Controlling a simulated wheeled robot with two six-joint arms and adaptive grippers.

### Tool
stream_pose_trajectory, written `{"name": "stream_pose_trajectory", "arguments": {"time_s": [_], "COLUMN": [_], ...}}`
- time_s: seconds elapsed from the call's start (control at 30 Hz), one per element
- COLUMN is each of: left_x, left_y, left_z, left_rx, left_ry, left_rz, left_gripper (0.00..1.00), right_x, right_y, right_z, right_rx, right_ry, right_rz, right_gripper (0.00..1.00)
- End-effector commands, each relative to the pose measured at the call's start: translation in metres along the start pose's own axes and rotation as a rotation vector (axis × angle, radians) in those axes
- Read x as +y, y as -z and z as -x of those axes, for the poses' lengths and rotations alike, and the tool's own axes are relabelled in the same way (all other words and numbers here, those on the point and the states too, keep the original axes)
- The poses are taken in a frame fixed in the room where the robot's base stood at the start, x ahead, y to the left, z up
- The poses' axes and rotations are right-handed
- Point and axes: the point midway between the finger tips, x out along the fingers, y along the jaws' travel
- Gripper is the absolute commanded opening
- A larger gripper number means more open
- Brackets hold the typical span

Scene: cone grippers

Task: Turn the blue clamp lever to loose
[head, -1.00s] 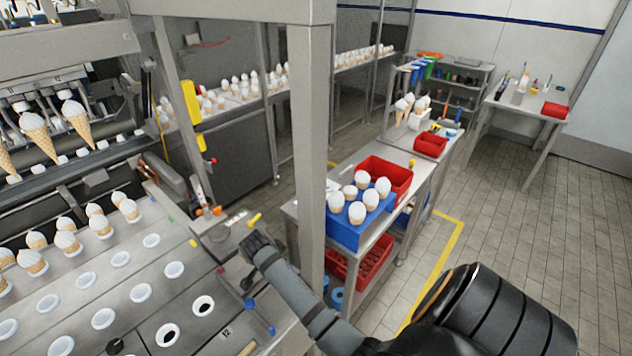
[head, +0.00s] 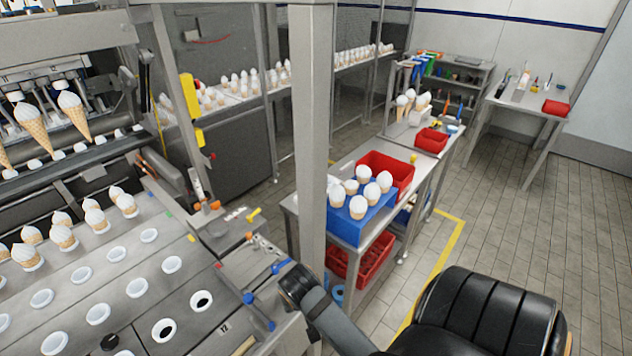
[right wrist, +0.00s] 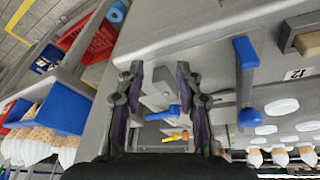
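Blue-handled hardware sits on the grey machine's right end. One short blue handle (head: 281,266) lies beside my right gripper in the head view. In the right wrist view a blue handle (right wrist: 165,114) shows beyond and between the fingertips, apart from them. I cannot tell whether either is loose or tight. My right gripper (right wrist: 160,78) is open and empty; in the head view its fingers are hidden. My left gripper is not in view.
A grey post (head: 312,130) rises close behind my right arm. A yellow-orange handle (right wrist: 178,136) sits past the nearer blue one. Cone holes (head: 164,330) fill the plate at left. A blue tray (head: 345,233) with cones stands on the table behind.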

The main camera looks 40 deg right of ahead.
Motion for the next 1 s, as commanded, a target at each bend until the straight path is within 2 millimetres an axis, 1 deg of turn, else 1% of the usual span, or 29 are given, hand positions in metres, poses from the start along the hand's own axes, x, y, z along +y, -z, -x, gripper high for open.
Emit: {"name": "stream_pose_trajectory", "arguments": {"time_s": [0.03, 0.17, 0.2, 0.33, 0.47, 0.67, 1.0], "left_x": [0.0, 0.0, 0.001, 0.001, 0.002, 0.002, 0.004], "left_y": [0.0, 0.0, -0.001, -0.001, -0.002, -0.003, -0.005], "left_z": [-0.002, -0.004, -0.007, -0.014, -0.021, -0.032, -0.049], "left_rx": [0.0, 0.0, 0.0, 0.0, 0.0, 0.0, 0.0], "left_ry": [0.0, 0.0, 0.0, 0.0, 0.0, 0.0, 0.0], "left_rz": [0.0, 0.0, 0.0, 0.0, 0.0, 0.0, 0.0], "left_gripper": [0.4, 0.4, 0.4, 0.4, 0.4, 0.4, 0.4], "right_x": [0.003, 0.004, 0.003, 0.002, 0.001, 0.002, 0.006], "right_y": [-0.014, -0.044, -0.051, -0.07, -0.076, -0.092, -0.123], "right_z": [-0.002, -0.004, -0.01, -0.035, -0.065, -0.11, -0.181], "right_rx": [-0.008, -0.015, -0.017, -0.025, -0.032, -0.047, -0.072], "right_ry": [0.015, 0.071, 0.084, 0.111, 0.108, 0.105, 0.101], "right_rz": [0.079, 0.304, 0.35, 0.446, 0.441, 0.439, 0.436], "right_gripper": [0.36, 0.36, 0.36, 0.36, 0.36, 0.36, 0.36]}}
